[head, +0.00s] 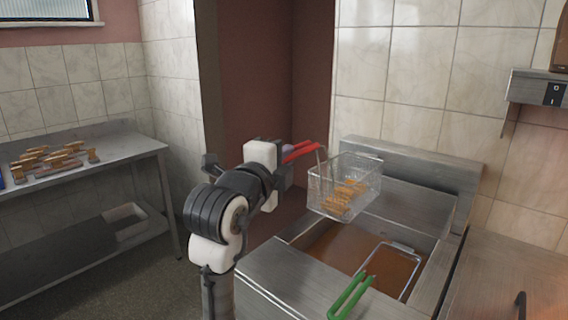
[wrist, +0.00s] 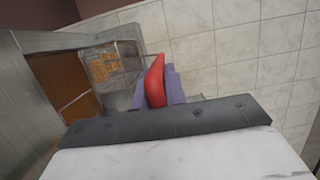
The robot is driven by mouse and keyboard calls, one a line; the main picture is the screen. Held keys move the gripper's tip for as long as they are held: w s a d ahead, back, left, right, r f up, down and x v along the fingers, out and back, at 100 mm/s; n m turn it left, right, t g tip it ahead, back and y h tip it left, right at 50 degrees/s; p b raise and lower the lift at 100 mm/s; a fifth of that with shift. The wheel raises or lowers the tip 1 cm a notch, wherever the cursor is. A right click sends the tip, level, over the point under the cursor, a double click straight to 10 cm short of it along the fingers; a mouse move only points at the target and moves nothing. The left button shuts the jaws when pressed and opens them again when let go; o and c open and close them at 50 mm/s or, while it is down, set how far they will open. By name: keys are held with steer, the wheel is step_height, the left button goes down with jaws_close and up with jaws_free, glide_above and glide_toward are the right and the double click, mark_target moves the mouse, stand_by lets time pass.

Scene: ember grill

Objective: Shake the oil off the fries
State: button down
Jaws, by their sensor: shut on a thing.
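The wire fry basket (head: 344,185) with orange-brown fries (head: 342,197) in it hangs above the fryer. Its red handle (head: 300,150) runs left to my gripper (head: 287,160). My gripper is shut on the red handle; in the head view my own arm hides much of the grip. In the wrist view the red handle (wrist: 155,82) is between the purple fingers (wrist: 170,88), and the basket (wrist: 114,65) with the fries (wrist: 98,68) shows beyond. The basket is above the brown oil (head: 345,245), clear of its surface, and looks slightly tilted.
A second basket with a green handle (head: 350,297) sits in the front of the fryer (head: 290,280). A steel counter (head: 530,285) adjoins at right. A switch box (head: 540,88) is on the tiled wall. At left, a steel table (head: 115,150) bears several brown pieces (head: 55,158).

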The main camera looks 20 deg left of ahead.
steer(key=shift+f+b, duration=0.7)
steer(key=shift+b, duration=0.6)
steer(key=shift+f, duration=0.1)
